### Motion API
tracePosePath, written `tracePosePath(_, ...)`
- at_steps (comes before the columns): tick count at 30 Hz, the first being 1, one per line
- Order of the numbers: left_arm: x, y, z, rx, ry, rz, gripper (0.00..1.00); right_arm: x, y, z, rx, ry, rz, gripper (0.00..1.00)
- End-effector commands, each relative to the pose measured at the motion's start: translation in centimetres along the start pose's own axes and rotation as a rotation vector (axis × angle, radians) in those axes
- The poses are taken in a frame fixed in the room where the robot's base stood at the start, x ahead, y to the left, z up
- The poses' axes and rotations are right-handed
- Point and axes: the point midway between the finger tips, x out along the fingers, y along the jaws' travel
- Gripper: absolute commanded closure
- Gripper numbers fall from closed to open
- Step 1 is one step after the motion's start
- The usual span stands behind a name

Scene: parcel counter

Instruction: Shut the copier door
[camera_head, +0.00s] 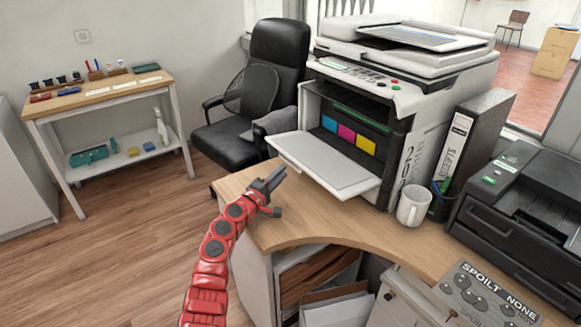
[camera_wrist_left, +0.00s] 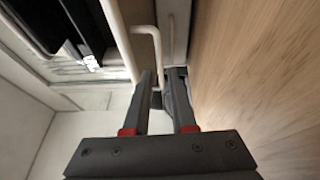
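The copier (camera_head: 400,75) stands on the wooden counter. Its pale front door (camera_head: 325,165) hangs folded down, roughly level, with the inside exposed. Cyan, magenta and yellow cartridges (camera_head: 346,134) show in the opening. My left gripper (camera_head: 275,178) is over the counter's left edge, in front of and left of the door's near left corner, apparently apart from it. In the left wrist view, the two dark fingers (camera_wrist_left: 162,78) stand apart, with nothing clearly held between them. My right gripper is not in view.
A white mug (camera_head: 413,206), a pen holder (camera_head: 440,203) and a binder (camera_head: 452,150) stand right of the door. A black printer (camera_head: 525,205) is further right. An office chair (camera_head: 265,90) stands behind the counter's left end. The counter's front middle is clear.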

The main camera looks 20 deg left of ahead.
Motion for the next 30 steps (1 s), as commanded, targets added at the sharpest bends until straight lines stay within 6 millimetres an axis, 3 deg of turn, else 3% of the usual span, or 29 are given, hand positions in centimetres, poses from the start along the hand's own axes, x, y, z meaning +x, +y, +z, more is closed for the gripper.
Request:
tracePosePath(6,3.6,-0.1,0.1,-0.003,-0.001,0.002,0.76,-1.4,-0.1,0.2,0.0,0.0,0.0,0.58)
tracePosePath(12,5.4,-0.1,-0.1,-0.002,0.002,0.001,0.76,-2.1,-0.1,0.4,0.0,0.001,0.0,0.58)
tracePosePath(25,6.1,0.0,0.0,0.001,0.001,0.001,0.76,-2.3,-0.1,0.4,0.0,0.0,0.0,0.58)
tracePosePath(30,6.1,0.0,0.0,0.001,0.001,0.001,1.0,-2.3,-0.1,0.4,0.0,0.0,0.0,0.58)
